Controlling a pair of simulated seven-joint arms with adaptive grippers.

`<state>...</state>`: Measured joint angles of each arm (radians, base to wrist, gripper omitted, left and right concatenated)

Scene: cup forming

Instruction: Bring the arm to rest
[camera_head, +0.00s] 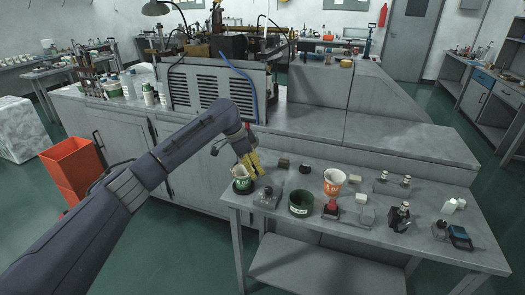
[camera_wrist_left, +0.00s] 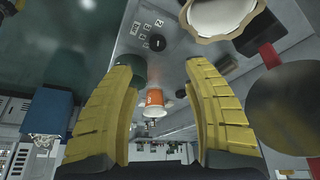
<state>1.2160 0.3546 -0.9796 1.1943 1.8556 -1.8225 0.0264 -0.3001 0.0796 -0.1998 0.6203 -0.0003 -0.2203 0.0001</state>
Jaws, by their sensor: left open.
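My left gripper (camera_head: 251,164) has yellow fingers and hangs over the left end of the grey table (camera_head: 420,235), just above and beside a small pale cup with a green band (camera_head: 239,183). The cup stands upright in or on a dark round base. In the left wrist view my left gripper (camera_wrist_left: 158,110) has its fingers wide apart with nothing between them. A pale round thing with a wavy rim (camera_wrist_left: 222,14), perhaps this cup, lies outside the fingers at the upper right. My right gripper is in neither view.
An orange and white cup (camera_head: 334,181), a dark green round container (camera_head: 301,203) and a red-topped item (camera_head: 332,207) stand along the table. A large grey bench (camera_head: 330,125) stands behind.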

